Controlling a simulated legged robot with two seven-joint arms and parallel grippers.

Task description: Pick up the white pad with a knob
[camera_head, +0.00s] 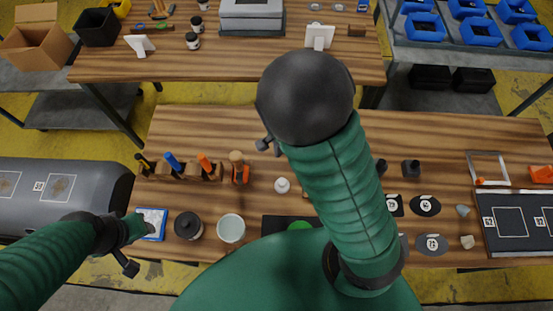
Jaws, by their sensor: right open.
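A small white round piece with a raised knob-like top (282,186) stands on the near wooden table, left of my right forearm. I take it for the white pad with a knob. My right arm reaches up the middle of the view, and its black joint hides most of the hand. A dark part of my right gripper (267,144) shows beyond the white piece, apart from it; the jaws are open and I see nothing in them. My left arm comes in from the lower left. A dark part of my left gripper (127,266) shows at the table's left edge; its jaws are not clear.
A tool rack (183,170) stands behind the white piece's left side. A black jar (188,225), a white cup (231,229) and a blue-rimmed tray (153,224) stand nearer left. Black marked pads (430,243) lie right. A grey cylinder (60,196) lies left of the table.

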